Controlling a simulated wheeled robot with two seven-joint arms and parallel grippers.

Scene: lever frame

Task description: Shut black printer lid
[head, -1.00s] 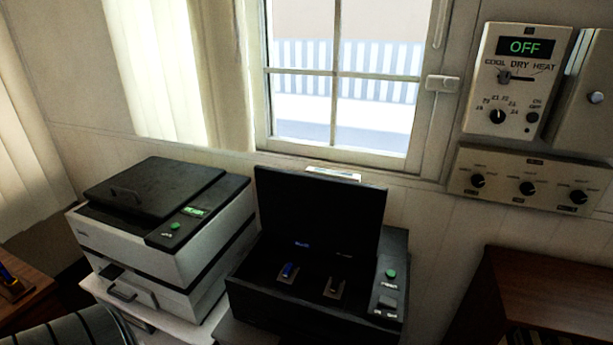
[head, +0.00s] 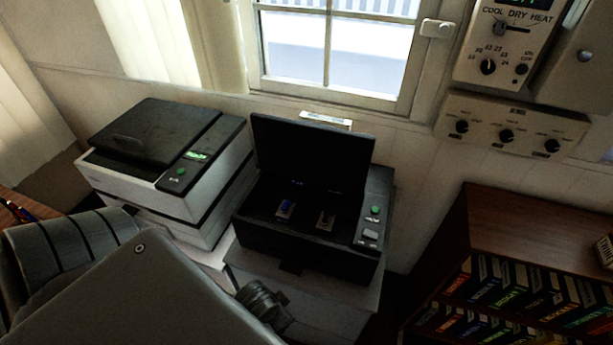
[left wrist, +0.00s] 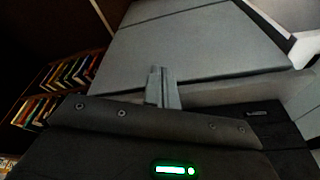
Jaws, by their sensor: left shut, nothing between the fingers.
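The black printer (head: 300,248) stands below the window with its lid (head: 312,152) raised, leaning back toward the wall. Its dark open interior shows two small cartridge-like parts, one blue. A green button and a grey button sit on its right-hand panel. My left arm comes in from the lower left of the head view, in front of the printers and apart from the lid. In the left wrist view my left gripper (left wrist: 160,80) has its slim fingers together and empty, before a grey surface. I cannot make out the lid there. My right gripper is not in view.
A white printer with a closed dark lid (head: 155,130) stands left of the black one. A cabinet (head: 330,298) supports the black printer. A brown bookshelf (head: 530,215) stands at the right. Control panels (head: 505,130) hang on the wall above.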

